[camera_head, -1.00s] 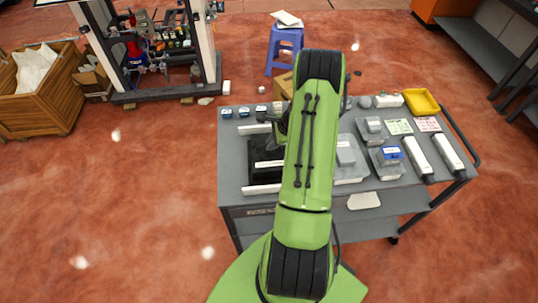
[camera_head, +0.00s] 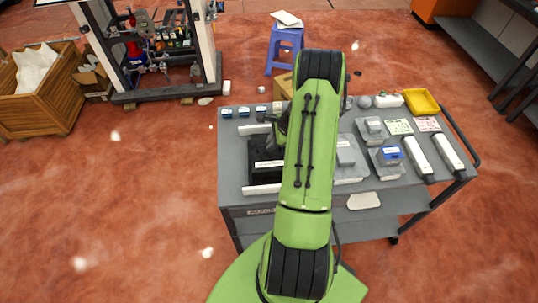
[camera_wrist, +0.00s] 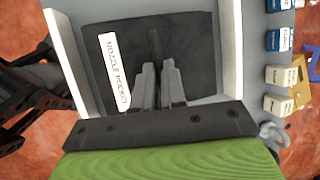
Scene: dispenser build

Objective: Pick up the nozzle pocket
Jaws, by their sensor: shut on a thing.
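The nozzle pocket (camera_wrist: 190,50) is a dark, flat piece with a white label reading "NOZZLE POCKET", seen in the wrist view. In the head view it (camera_head: 258,148) is on the left part of the grey cart, partly hidden by my arm. My gripper (camera_wrist: 158,70) is over the middle of it, with its two fingers close together on a thin dark ridge that runs up from the fingertips. In the head view my green arm hides the fingertips.
White bars flank the pocket, one at the left (camera_wrist: 68,60) and one at the right (camera_wrist: 229,50). Several small labelled boxes (camera_wrist: 278,75) stand along the cart edge. Clear bins (camera_head: 350,165), long white packs (camera_head: 418,157) and a yellow tray (camera_head: 421,101) fill the cart's right side.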

